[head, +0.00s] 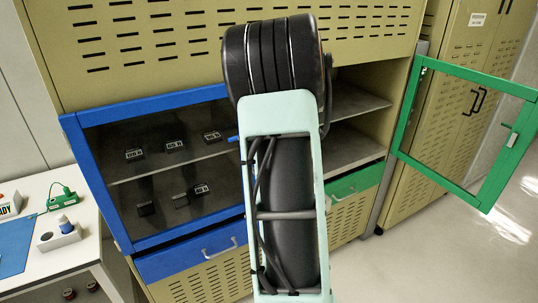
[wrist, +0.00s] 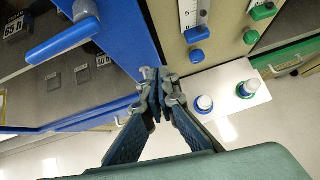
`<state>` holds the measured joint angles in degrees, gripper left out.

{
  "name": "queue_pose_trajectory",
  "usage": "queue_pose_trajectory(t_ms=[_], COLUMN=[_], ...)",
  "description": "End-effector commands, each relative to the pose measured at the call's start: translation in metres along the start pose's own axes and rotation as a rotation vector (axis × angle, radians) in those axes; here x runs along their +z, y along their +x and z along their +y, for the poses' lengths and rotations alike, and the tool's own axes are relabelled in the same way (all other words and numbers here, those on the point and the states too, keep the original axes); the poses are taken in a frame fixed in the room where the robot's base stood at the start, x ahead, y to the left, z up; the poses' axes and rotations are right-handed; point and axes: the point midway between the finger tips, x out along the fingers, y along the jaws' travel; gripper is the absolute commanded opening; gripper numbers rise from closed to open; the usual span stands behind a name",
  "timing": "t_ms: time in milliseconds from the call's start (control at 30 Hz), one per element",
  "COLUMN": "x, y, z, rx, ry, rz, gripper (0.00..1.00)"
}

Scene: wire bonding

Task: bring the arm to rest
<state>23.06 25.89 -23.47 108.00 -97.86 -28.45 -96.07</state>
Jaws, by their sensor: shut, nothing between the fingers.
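My gripper (wrist: 157,95) shows in the wrist view, its two fingers brought together at the tips with nothing between them. It hangs in front of the cabinet, close to the blue door frame (wrist: 120,40) with its blue handle (wrist: 65,42). My arm stands upright across the middle of the head view and hides part of the cabinet. The gripper itself does not show in the head view.
The blue-framed glass door (head: 90,185) is shut over several small black parts. The green-framed door (head: 412,95) stands open at right. A white table (head: 85,225) stands at left.

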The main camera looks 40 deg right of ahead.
Motion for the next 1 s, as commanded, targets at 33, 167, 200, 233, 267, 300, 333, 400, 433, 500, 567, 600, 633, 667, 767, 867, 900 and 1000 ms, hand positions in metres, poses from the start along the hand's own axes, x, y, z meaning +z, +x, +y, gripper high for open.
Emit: queue_pose_trajectory(t_ms=[33,167,200,233,267,300,333,400,433,500,567,600,633,667,767,867,900,1000], x=[0.002,0.001,0.001,0.001,0.001,0.000,0.000,0.000,0.000,-0.001,-0.001,-0.001,-0.001,-0.002,-0.001,0.004,0.009,0.030], y=[-0.013,-0.039,-0.046,-0.051,-0.056,-0.061,-0.065,-0.071,-0.073,-0.077,-0.079,-0.080,-0.080,-0.080,-0.080,-0.077,-0.075,-0.070], z=[0.000,-0.002,-0.003,-0.003,-0.004,-0.004,-0.005,-0.005,-0.005,-0.005,-0.006,-0.006,-0.006,-0.006,-0.006,0.001,0.007,0.032], rx=[0.001,0.001,0.001,0.001,0.000,0.000,0.001,0.002,0.002,0.002,0.002,0.001,0.001,0.001,0.001,0.003,0.004,0.013], ry=[0.000,0.000,0.000,-0.001,0.000,0.001,0.000,0.000,-0.001,0.000,0.001,0.001,0.001,0.001,0.001,0.026,0.055,0.181], rz=[-0.004,-0.002,-0.002,-0.002,-0.001,-0.001,0.000,0.000,0.001,0.001,0.002,0.002,0.002,0.002,0.002,-0.012,-0.027,-0.085], gripper=[0.00,0.00,0.00,0.00,0.00,0.00,0.00,0.00,0.00,0.00,0.00,0.00,0.00,0.00,0.00,0.00,0.00,0.00])
